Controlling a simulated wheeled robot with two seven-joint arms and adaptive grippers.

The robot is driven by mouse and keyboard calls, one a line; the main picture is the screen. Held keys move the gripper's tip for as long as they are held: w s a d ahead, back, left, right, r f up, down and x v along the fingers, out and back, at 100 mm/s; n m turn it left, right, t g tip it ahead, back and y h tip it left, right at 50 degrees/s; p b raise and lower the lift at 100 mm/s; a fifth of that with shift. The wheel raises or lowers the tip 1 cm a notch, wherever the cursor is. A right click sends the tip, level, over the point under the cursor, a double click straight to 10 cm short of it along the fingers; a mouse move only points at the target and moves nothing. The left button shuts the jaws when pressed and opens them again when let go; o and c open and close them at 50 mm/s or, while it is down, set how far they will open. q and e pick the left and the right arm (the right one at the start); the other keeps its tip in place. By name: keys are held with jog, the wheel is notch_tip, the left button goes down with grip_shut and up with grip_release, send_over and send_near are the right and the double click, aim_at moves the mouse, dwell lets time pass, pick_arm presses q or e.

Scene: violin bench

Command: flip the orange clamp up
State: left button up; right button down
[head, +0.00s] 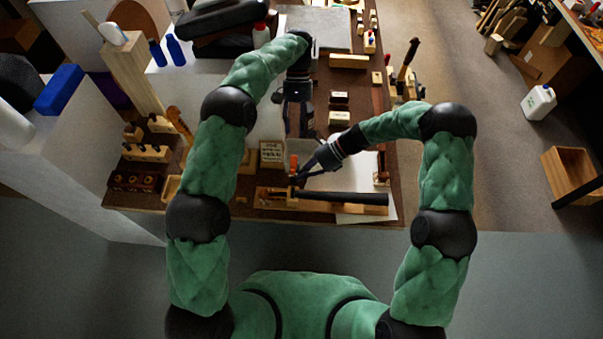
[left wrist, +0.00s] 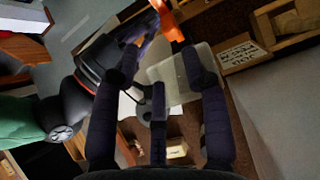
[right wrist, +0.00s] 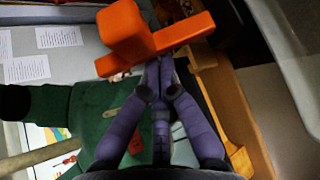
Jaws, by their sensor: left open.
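The orange clamp (head: 293,163) stands upright at the near side of the bench, beside a wooden piece. It shows large in the right wrist view (right wrist: 124,30), with a block and a crossbar, and at the top of the left wrist view (left wrist: 168,20). My right gripper (head: 299,179) is at the clamp. Its fingers (right wrist: 160,66) come together, and their tips are partly hidden behind the orange crossbar; I cannot tell whether they touch it.
A black-handled tool (head: 345,197) lies along the near bench edge, right of the clamp. A labelled box (head: 271,153) stands just behind and left of the clamp. Wooden holders (head: 147,153) stand at the left.

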pick_arm(q)
jog(key=s+d+r+m+t+h, duration=0.35)
jog(key=s+d, duration=0.35)
jog(key=s, duration=0.3)
jog(key=s+a+f+n+t, duration=0.1)
jog(key=s+a+f, duration=0.3)
jog(key=f, duration=0.5)
jog(key=s+a+f+n+t, duration=0.1)
jog(key=s+a+f+n, duration=0.2)
jog(key=s+f, duration=0.5)
jog(key=s+a+f+n+t, duration=0.1)
jog(key=s+a+f, duration=0.3)
jog(key=f, duration=0.8)
jog(key=shift+s+a+f+n+t, duration=0.15)
jog(key=shift+s+a+n+t, duration=0.25)
jog(key=shift+s+n, duration=0.5)
pick_arm(e)
jog(key=shift+r, duration=0.1)
